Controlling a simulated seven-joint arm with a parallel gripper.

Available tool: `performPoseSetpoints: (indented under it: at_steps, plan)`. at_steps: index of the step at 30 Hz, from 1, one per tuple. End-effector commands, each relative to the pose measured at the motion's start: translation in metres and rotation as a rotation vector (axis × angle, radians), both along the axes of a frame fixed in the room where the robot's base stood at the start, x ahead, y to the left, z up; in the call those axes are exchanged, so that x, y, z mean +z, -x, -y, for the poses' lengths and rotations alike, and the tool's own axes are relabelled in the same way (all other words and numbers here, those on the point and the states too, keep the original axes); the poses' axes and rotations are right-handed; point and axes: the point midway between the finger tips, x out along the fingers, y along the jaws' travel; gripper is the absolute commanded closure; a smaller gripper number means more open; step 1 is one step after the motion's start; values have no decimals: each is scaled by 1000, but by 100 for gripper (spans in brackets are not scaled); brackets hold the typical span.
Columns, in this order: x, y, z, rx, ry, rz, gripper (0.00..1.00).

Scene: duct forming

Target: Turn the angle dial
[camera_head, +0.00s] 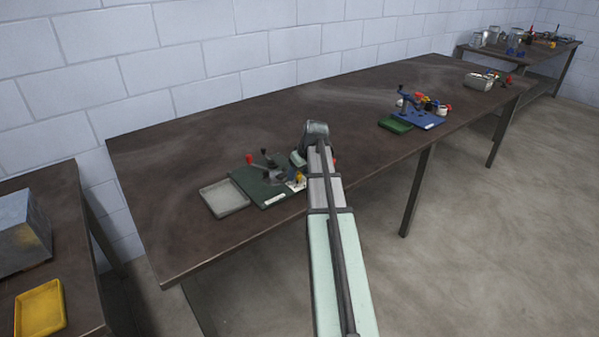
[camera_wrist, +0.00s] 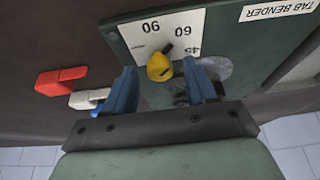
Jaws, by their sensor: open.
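The angle dial is a yellow knob with a dark pointer (camera_wrist: 160,67) on a white scale (camera_wrist: 170,35) marked 90, 60 and 45, seen in the wrist view. The dark pointer tip lies towards the 60 side. My gripper (camera_wrist: 163,88) is open, with one blue finger on each side of the knob; I cannot tell whether either finger touches it. The dial is mounted on the dark green plate (camera_wrist: 130,35) labelled TAB BENDER. In the head view, the green plate (camera_head: 262,190) lies on the table and my arm partly hides its right side.
A red handle (camera_wrist: 60,81) and a white block (camera_wrist: 88,99) sit left of my gripper. A grey tray (camera_head: 224,197) lies left of the plate. A blue fixture (camera_head: 425,120) with a green tray (camera_head: 395,125) stands further right.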

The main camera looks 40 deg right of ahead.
Motion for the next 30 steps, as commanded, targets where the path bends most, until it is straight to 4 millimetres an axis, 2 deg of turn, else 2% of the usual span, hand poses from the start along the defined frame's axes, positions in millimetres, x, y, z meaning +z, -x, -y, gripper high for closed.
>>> performPoseSetpoints:
  at_steps: [5,11,30]
  plan:
    - [2,1,0,0,0,1,44]
    - [18,8,0,0,0,1,44]
    - [110,45,0,0,1,2,44]
